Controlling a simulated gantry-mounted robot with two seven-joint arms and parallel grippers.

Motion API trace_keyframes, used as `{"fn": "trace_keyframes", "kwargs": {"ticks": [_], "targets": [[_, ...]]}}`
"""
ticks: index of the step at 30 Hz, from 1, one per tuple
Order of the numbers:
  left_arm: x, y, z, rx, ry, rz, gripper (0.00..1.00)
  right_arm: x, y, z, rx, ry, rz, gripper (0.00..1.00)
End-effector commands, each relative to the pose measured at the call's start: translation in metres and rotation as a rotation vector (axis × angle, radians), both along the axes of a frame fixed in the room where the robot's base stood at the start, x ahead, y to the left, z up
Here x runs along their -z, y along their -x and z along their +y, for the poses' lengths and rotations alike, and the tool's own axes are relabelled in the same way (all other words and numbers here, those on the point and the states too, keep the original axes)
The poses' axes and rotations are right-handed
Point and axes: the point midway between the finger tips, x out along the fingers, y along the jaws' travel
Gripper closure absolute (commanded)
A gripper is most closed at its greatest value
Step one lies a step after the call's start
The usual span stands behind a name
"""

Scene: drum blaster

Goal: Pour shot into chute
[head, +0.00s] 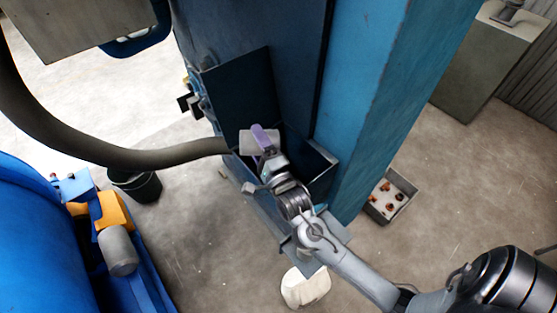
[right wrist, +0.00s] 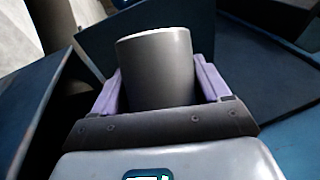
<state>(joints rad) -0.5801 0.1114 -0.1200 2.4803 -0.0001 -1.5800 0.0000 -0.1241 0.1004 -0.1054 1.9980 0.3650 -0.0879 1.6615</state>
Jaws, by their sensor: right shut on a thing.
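My right gripper (head: 262,142) reaches over the open-topped, dark blue chute (head: 320,172) on the side of the blue machine. Its purple-padded fingers are shut on a grey cylindrical cup (head: 251,145). In the right wrist view the cup (right wrist: 155,72) sits between the two pads, with its pale rim away from the palm. The cup's inside is hidden, so I cannot tell whether shot is in it. No falling shot shows. My left gripper is not in view.
A tall blue column (head: 370,90) rises beside the chute. A thick hose (head: 150,157) comes in from the left. A black bucket (head: 135,187), a white sack-like object (head: 305,287) and a tray with copper-coloured pieces (head: 405,186) are on the floor. Blue machinery (head: 40,250) fills the lower left.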

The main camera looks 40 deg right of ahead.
Motion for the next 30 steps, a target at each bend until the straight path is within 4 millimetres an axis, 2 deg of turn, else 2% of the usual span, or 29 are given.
{"fn": "trace_keyframes", "kwargs": {"ticks": [30], "targets": [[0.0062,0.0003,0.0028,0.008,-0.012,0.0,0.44,-0.0031,0.0014,-0.002,0.0,-0.048,-0.037,0.6]]}}
